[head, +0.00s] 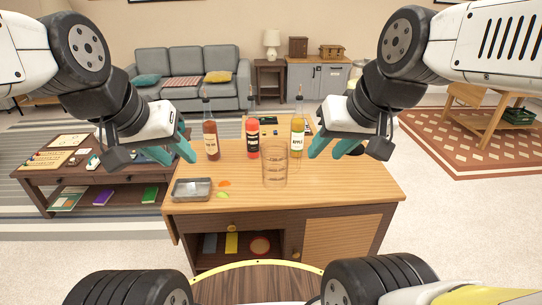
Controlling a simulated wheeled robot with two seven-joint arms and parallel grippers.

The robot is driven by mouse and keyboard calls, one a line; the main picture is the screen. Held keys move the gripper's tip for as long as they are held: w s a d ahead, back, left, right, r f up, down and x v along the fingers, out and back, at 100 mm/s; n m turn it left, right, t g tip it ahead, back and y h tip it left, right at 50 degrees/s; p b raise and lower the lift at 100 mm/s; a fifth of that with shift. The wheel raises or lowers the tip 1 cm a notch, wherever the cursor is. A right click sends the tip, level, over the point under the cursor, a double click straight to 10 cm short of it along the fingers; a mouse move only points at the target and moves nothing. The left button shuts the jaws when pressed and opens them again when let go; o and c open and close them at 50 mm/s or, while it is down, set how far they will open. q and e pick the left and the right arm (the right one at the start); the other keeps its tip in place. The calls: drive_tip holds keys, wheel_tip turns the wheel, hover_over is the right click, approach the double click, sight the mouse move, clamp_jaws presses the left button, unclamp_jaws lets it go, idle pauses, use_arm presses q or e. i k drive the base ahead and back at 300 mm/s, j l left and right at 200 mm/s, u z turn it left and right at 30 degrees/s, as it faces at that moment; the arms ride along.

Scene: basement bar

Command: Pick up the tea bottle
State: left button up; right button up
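Three bottles stand upright along the back of the wooden bar counter. The amber-brown bottle (211,139) on the left looks like the tea bottle, though its label is too small to read surely. The red bottle (252,138) is in the middle, and the yellow-green bottle (297,137) is on the right, with a label that seems to read apple. My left gripper (177,157) is open and empty, with its teal fingers just left of the brown bottle. My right gripper (325,154) is open and empty, just right of the yellow-green bottle. Neither appears to hold anything.
A clear glass pitcher (275,167) stands mid-counter on the wooden counter (340,188). A metal tray (192,190) sits at the left front, beside small orange and green pieces (223,184). A low table (110,178) stands behind left.

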sight(209, 125)
drive_tip(key=j+z, duration=0.65)
drive_tip(key=z, duration=0.2)
drive_tip(key=j+z, duration=0.1)
drive_tip(key=j, duration=0.4)
drive_tip(key=k+j+z, duration=0.1)
drive_tip(key=j, duration=0.95)
drive_tip(key=k+j+z, duration=0.15)
drive_tip(key=j, duration=0.35)
drive_tip(key=i+j, duration=0.1)
drive_tip(key=j, duration=0.2)
drive_tip(key=i+j, duration=0.1)
drive_tip(key=j, duration=0.2)
